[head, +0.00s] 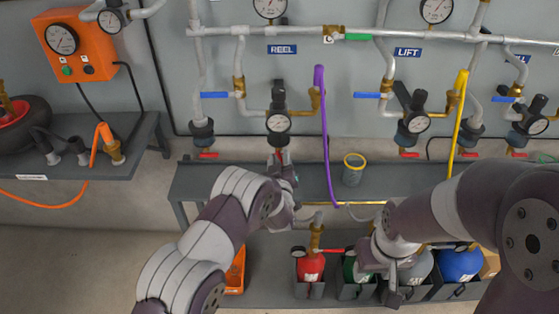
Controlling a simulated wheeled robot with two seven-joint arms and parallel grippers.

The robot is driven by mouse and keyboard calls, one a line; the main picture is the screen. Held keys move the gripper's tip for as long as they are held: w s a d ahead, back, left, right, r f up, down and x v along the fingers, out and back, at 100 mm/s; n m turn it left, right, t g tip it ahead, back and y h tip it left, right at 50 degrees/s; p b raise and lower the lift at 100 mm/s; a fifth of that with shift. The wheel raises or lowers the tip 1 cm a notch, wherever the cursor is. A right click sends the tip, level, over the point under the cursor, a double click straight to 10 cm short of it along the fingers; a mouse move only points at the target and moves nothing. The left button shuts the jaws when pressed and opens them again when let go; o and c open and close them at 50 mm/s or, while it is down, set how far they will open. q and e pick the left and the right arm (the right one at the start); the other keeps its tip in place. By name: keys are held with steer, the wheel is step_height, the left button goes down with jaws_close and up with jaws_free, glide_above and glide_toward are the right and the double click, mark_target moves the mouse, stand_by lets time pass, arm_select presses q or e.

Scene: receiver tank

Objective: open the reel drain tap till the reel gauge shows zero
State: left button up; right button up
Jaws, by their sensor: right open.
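The REEL label (283,49) is on the back wall. Below it hangs a black regulator with a small white round gauge (278,122), whose needle is too small to read. A little red (284,155) shows right under this gauge, perhaps a tap handle, mostly hidden by my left gripper (283,167). My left gripper reaches up to it from the front shelf; I cannot see whether its fingers are closed or touching. Another red tap handle (208,154) sits under the black fitting to the left. My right gripper (378,277) is open, low over the bottles at the right.
A purple hose (323,130) hangs just right of the gauge. A red bottle (311,268) stands below. An orange box with a gauge (75,45) is at upper left.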

arm_select(q)
jaws_close()
steer(key=shift+f+n+b, duration=0.15)
steer(key=shift+n+b, duration=0.9)
steer(key=shift+n, duration=0.25)
steer(key=n+b, duration=0.3)
steer(key=n, duration=0.1)
steer(key=shift+s+d+n+b, duration=0.1)
steer(key=shift+n+b, duration=0.2)
steer(key=n+b, duration=0.3)
steer(key=shift+r+n+b, duration=0.25)
steer(key=shift+n+b, duration=1)
steer(key=shift+n, duration=0.45)
